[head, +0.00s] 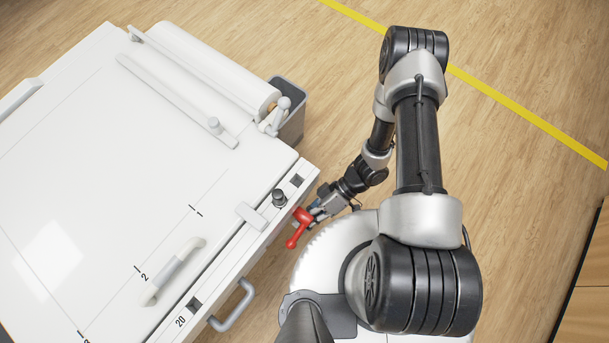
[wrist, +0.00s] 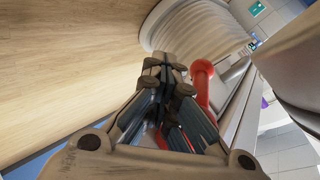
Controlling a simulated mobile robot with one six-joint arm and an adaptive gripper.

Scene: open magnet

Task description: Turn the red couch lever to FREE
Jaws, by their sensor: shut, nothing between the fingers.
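The red couch lever (head: 298,228) sticks out from the side of the white couch, near its corner. In the head view its arm points down and slightly left from its hub. The lever also shows in the wrist view (wrist: 202,80), just right of the fingers and partly hidden behind them. My gripper (head: 317,212) is shut and empty, right beside the lever's hub on its right side. In the wrist view the closed fingertips (wrist: 163,65) lie left of the lever's round end. I cannot tell whether they touch the lever. No FREE marking is readable.
The white couch top (head: 110,200) fills the left. A grey bin (head: 291,121) stands behind. Wooden floor (head: 530,190) is clear at right.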

